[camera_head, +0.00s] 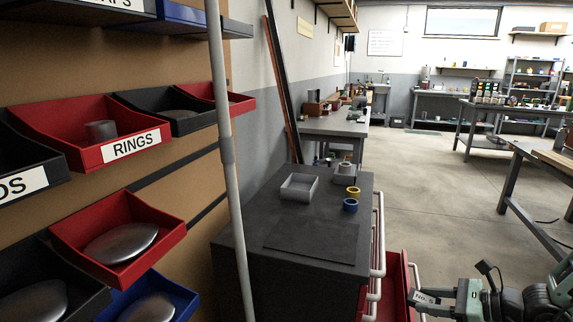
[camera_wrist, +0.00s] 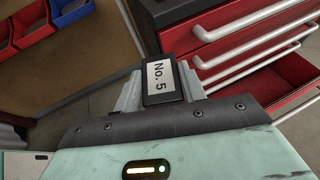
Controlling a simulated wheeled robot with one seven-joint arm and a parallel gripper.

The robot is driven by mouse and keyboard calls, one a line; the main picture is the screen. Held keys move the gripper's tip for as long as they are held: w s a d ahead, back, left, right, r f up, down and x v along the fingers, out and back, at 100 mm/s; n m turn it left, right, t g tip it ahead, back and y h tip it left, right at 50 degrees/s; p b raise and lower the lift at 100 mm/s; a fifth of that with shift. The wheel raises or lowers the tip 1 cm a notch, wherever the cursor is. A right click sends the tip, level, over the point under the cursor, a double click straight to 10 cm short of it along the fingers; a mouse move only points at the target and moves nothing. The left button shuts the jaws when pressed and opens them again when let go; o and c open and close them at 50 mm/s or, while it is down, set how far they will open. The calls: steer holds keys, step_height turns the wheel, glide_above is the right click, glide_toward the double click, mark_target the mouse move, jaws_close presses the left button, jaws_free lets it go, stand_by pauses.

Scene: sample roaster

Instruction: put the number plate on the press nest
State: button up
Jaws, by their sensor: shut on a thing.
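The number plate (camera_wrist: 162,80) is a small dark block with a white "No. 5" label. My gripper (camera_wrist: 160,85) is shut on it, with a finger on each side in the wrist view. In the head view my gripper (camera_head: 446,297) is at the lower right, beside the dark cabinet, and the plate (camera_head: 424,297) shows at its tip. I cannot make out a press nest in either view.
A dark cabinet (camera_head: 265,263) holds a grey tray (camera_head: 299,187) and yellow (camera_head: 353,192) and blue (camera_head: 350,205) tape rolls. A red drawer (camera_head: 398,285) stands open near my gripper. Wall bins, one marked RINGS (camera_head: 88,128), are left. A pale pole (camera_head: 229,170) stands before the cabinet. Open floor (camera_head: 440,175) lies right.

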mark_target(430, 302)
step_height(430, 302, up, 8)
steer(key=p, duration=1.1)
steer(key=shift+r+p, duration=0.25)
steer(key=shift+p, duration=0.1)
steer(key=shift+a+r+m+t+h, duration=0.2)
steer(key=shift+a+m+t+h, duration=0.1)
steer(key=shift+a+m+h, duration=0.15)
steer(key=shift+w+a+r+m+t+h, duration=0.1)
steer(key=shift+w+a+m+t+h, duration=0.1)
steer(key=shift+m+t+h, duration=0.45)
steer(key=shift+s+d+m+t+h, duration=0.1)
steer(key=shift+d+m+t+h, duration=0.15)
steer(key=shift+m+t+h, duration=0.6)
steer(key=shift+s+d+f+m+h, duration=0.1)
steer(key=shift+d+f+m+h, duration=0.25)
steer(key=shift+m, duration=0.2)
steer(key=shift+s, duration=0.1)
